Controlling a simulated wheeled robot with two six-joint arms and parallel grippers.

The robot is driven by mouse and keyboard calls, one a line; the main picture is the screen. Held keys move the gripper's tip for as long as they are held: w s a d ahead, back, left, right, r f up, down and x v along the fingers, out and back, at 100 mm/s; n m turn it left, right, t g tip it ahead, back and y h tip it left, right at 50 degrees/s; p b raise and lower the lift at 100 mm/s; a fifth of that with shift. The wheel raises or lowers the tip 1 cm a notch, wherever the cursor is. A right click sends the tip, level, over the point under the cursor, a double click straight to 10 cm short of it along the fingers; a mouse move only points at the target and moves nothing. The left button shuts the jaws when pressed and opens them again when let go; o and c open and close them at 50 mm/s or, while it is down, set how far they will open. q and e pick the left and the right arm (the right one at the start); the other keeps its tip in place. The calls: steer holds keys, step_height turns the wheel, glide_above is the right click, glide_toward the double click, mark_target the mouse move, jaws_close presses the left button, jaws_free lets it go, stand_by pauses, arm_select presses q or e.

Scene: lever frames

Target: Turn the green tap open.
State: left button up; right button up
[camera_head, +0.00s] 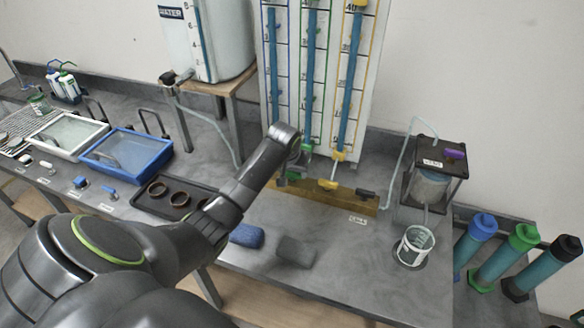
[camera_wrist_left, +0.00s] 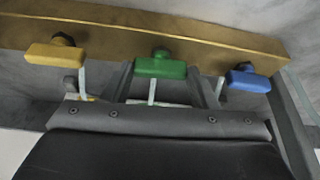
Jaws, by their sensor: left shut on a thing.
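The green tap (camera_wrist_left: 160,66) sits in the middle of a brass bar (camera_wrist_left: 200,31) in the left wrist view. Its handle lies roughly along the bar, like the yellow tap (camera_wrist_left: 53,54) and the blue tap (camera_wrist_left: 247,81) on either side. My left gripper (camera_wrist_left: 163,80) has a grey finger on each side of the green handle and is shut on it. In the head view my left gripper (camera_head: 293,172) is at the bar, below the scaled tubes. It largely hides the green and blue handles there. My right gripper is not in view.
The yellow tap (camera_head: 328,184) is close on the right of my gripper. A tall scaled panel (camera_head: 332,105) stands behind. A glass beaker (camera_head: 414,246) is at the right. A blue tray (camera_head: 125,155) and a dark tray (camera_head: 150,205) lie left. A blue block (camera_head: 247,235) and grey block (camera_head: 296,252) lie in front.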

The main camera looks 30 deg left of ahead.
arm_select(q)
steer(key=n+p, duration=0.1)
steer(key=p, duration=0.1)
steer(key=n+y+p, duration=0.1)
steer(key=n, duration=0.1)
steer(key=shift+d+r+g+p, duration=0.15)
steer(key=shift+r+g+p, duration=0.15)
steer(key=shift+p, duration=0.05)
steer(key=shift+w+n+y+p, duration=0.15)
steer(key=shift+n+y+p, duration=0.15)
steer(key=shift+n+p, duration=0.55)
steer(key=n+g+y, duration=0.1)
steer(key=n, duration=0.2)
steer(key=shift+f, duration=0.15)
steer(key=n, duration=0.2)
steer(key=n+g, duration=0.1)
steer(key=shift+w+f+n, duration=0.1)
steer(key=shift+w+n, duration=0.1)
steer(key=shift+n, duration=0.15)
steer(key=n+g, duration=0.1)
steer(key=n, duration=0.2)
steer(key=shift+g+y+b, duration=0.3)
steer(key=shift+b, duration=0.1)
steer(key=shift+w+n+g+b, duration=0.1)
steer(key=shift+n+g+b, duration=0.4)
steer(key=shift+n, duration=0.7)
steer(key=o, duration=1)
